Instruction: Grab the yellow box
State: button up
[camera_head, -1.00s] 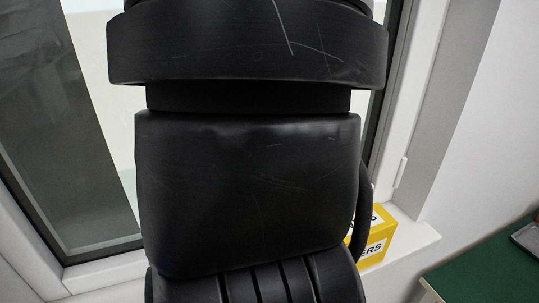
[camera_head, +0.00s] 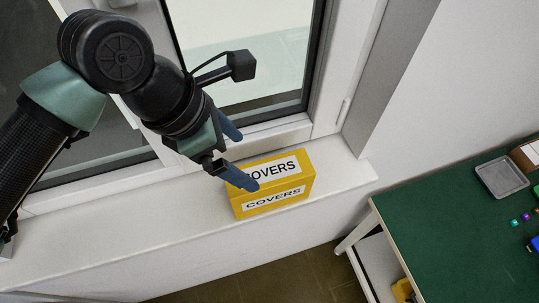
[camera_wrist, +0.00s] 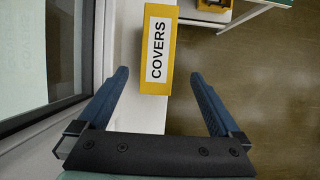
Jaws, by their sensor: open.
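The yellow box (camera_head: 277,192) with white "COVERS" labels sits on the white window sill (camera_head: 130,232), near the sill's right end. My gripper (camera_head: 246,160) is open and empty at the box's left end, with one blue finger in front of part of the top label in the head view. In the wrist view the box (camera_wrist: 157,48) is ahead of my open gripper (camera_wrist: 160,82), its near end close to the fingertips and in line with the gap between them. The left finger is over the sill side, the right finger over the floor side.
The window frame (camera_head: 262,142) rises right behind the box. A green-topped table (camera_head: 440,230) stands at the right with a grey tray (camera_head: 502,177) and small coloured items. Another yellow item (camera_head: 403,290) sits under the table. Brown floor (camera_head: 300,277) lies below the sill.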

aim_at(264, 175)
jog(key=p+x, duration=0.2)
jog(key=x, duration=0.5)
jog(key=shift+f, duration=0.25)
jog(key=shift+w+d+f+p, duration=0.15)
jog(key=shift+d+f+p, duration=0.2)
jog(key=shift+p, duration=0.4)
jog(key=shift+a+p+x, duration=0.1)
jog(key=shift+p+x, duration=0.45)
jog(key=shift+x, duration=0.55)
jog(key=shift+a+p+x, duration=0.15)
jog(key=shift+p+x, duration=0.35)
jog(key=shift+x, duration=0.65)
jog(key=shift+w, duration=0.1)
jog(key=c, duration=1.6)
